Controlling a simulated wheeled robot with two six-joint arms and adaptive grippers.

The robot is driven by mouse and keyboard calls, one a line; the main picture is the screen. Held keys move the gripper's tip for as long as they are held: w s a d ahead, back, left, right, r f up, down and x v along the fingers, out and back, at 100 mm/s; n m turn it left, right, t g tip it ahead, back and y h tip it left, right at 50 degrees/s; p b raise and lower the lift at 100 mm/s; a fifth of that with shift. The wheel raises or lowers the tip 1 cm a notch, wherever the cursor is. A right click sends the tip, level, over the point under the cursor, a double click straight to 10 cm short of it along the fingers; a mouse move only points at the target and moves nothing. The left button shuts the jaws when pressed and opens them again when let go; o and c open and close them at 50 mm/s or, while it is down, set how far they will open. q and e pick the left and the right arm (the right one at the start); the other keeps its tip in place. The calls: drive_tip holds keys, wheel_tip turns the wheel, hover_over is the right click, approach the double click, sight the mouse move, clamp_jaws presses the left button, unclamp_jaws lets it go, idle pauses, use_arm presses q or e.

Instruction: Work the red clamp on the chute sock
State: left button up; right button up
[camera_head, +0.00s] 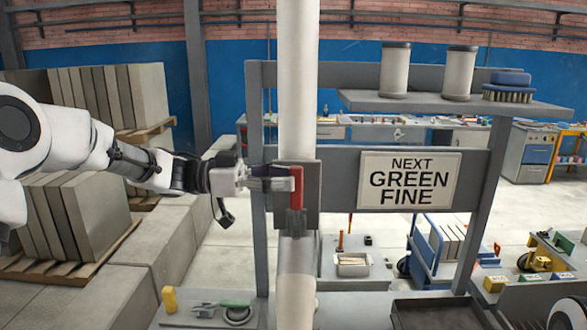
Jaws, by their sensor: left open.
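The chute sock (297,80) is a pale vertical tube that runs from the top of the camera_head view down past a grey clamp plate (312,200). Its lower part (296,272) shows below the plate. The red clamp (296,186) is an upright red lever on the front of the plate, with a grey part at its lower end. My left gripper (276,183) comes in from the left and is open, with its fingertips close beside the lever's left side. I cannot tell whether they touch it. My right gripper is not in view.
A grey frame carries a sign (409,181) with the words GREEN FINE. A shelf (420,101) at upper right holds two pale cylinders (395,70) and a blue brush (508,86). Below are a small metal tray (352,265), a yellow block (169,299) and a dark tray (440,314).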

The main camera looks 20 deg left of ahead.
use_arm(q)
drive_tip(key=shift+w+d+f, duration=0.15)
drive_tip(key=shift+w+d, duration=0.2)
drive_tip(key=shift+d, duration=0.2)
drive_tip(key=shift+w+d+f, duration=0.1)
drive_tip(key=shift+w+d, duration=0.25)
drive_tip(key=shift+d, duration=0.2)
drive_tip(key=shift+s, duration=0.15)
clamp_jaws()
drive_tip(key=shift+d+f, duration=0.1)
